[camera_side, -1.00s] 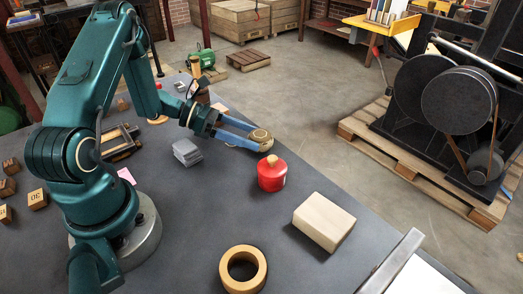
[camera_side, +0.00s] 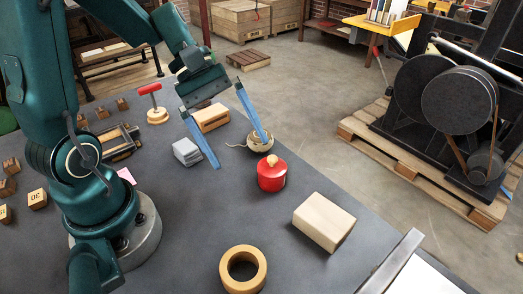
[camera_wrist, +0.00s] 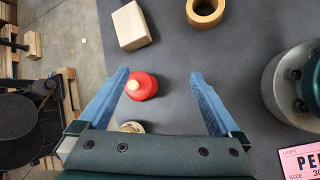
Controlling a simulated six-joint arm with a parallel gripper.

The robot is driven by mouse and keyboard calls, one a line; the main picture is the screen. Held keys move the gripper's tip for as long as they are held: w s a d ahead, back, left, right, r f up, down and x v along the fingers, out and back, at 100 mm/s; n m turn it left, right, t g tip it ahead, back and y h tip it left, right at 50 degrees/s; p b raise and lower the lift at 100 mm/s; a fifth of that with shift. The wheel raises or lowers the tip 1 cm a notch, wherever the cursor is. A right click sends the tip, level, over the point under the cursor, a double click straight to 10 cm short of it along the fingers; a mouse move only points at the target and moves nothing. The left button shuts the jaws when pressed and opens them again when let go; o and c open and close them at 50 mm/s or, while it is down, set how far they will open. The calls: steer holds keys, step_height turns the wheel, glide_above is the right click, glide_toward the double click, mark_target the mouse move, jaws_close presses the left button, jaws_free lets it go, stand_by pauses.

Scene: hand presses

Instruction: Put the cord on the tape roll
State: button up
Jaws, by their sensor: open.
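The cord (camera_side: 258,143) is a small pale tan ball with a loose tail. It lies on the dark table just behind the red lidded pot. In the wrist view the cord (camera_wrist: 132,127) is partly hidden by my gripper's body. The tape roll (camera_side: 243,287) is a tan ring lying flat near the front of the table, its hole empty. It also shows in the wrist view (camera_wrist: 191,14) at the top. My gripper (camera_side: 240,153) is open wide and empty. Its blue fingers point down, with the right fingertip appearing close to the cord in the side view; contact cannot be told.
The red pot (camera_side: 272,177) stands between the cord and the tape roll. A pale block (camera_side: 324,222) lies to the right. Bare table surrounds the roll.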

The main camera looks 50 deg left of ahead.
steer(key=s+r+m+t+y, duration=0.3)
steer(key=s+m+y, duration=0.3)
steer(key=m, duration=0.6)
steer(key=shift+s+a+r+m+t+y, duration=0.25)
steer(key=shift+s+r+m+t+y, duration=0.2)
steer(key=shift+r, duration=0.3)
steer(key=shift+a+r+m+t, duration=0.2)
steer(key=shift+m+t, duration=0.05)
steer(key=c, duration=0.3)
steer(key=shift+c, duration=0.2)
